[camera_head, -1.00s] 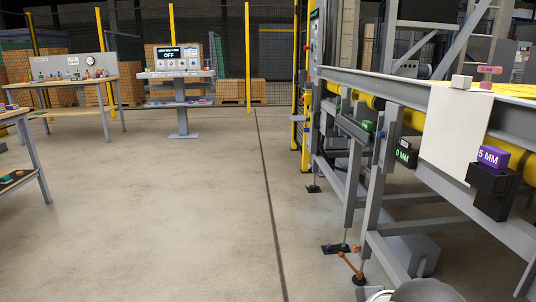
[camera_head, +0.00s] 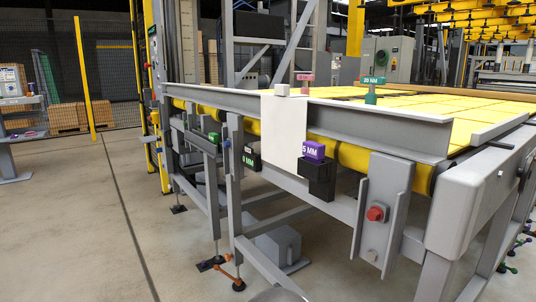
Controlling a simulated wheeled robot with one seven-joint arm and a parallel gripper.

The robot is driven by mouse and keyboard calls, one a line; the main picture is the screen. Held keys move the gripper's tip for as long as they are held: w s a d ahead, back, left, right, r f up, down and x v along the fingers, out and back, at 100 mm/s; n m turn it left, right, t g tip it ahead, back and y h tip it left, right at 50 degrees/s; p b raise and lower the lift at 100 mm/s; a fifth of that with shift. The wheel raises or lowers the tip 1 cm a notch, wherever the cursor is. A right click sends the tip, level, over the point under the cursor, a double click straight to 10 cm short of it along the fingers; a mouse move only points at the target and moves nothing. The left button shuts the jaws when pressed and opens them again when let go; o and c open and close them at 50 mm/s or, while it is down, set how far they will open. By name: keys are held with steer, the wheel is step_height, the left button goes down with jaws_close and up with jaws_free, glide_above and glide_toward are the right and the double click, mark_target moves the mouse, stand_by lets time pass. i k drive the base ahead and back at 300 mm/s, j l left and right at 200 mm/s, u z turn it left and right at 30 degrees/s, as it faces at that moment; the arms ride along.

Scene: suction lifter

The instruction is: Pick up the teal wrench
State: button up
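A teal T-shaped thing (camera_head: 373,82) with a white label that seems to read 25 MM stands on the yellow-topped machine bed, right of centre. Its shape does not clearly show a wrench. Small green and teal pieces (camera_head: 512,268) lie low at the right edge, too small to identify.
The yellow-topped machine (camera_head: 420,105) fills the right side. A purple 5 MM block (camera_head: 313,150) sits in a black holder on its rail, and a red button (camera_head: 376,213) is on a grey bracket. Open concrete floor (camera_head: 60,220) lies at the left.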

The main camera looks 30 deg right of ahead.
mark_target(371, 97)
steer(key=z, duration=1.55)
